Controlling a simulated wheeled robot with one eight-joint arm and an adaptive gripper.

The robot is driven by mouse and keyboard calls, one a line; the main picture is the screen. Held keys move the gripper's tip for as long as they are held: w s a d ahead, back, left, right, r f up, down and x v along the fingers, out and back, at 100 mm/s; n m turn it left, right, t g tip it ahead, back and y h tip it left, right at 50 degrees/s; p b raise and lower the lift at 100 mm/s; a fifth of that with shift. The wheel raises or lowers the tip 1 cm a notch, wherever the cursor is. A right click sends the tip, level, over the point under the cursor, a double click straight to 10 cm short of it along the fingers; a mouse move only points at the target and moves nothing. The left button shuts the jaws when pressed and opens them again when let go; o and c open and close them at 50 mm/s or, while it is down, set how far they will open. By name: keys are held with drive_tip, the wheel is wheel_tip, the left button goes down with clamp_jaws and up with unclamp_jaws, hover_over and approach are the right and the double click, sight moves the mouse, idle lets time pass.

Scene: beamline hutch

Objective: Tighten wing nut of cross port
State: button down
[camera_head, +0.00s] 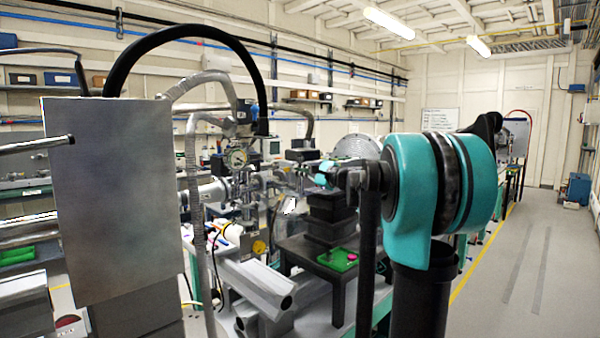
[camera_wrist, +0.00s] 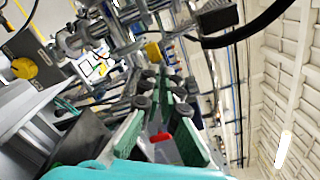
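The cross port (camera_head: 246,184) is a cluster of metal flanged vacuum pipes left of centre in the head view, below a round dial gauge (camera_head: 237,158). In the wrist view, metal fittings (camera_wrist: 100,38) fill the upper left, beyond the fingertips. The wing nut is too small to make out surely in either view. My gripper (camera_wrist: 162,92) points toward the fittings, its two green-padded fingers apart. No held object shows between them; a small red patch (camera_wrist: 160,137) shows nearer the palm. In the head view, my gripper is small and partly hidden by my arm, right of the pipes.
A black stacked stage (camera_head: 330,215) on a dark table stands below and right of the pipes. A grey hose (camera_head: 197,180) runs down on the left. A large metal panel (camera_head: 115,195) blocks the left foreground. A yellow knob (camera_wrist: 152,50) shows above the fingers. The right aisle (camera_head: 530,260) is clear.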

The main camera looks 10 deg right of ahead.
drive_tip(key=shift+f, duration=0.1)
idle(0.4)
drive_tip(key=c, duration=2)
unclamp_jaws()
drive_tip(key=shift+c, duration=0.2)
drive_tip(key=v, duration=1.2)
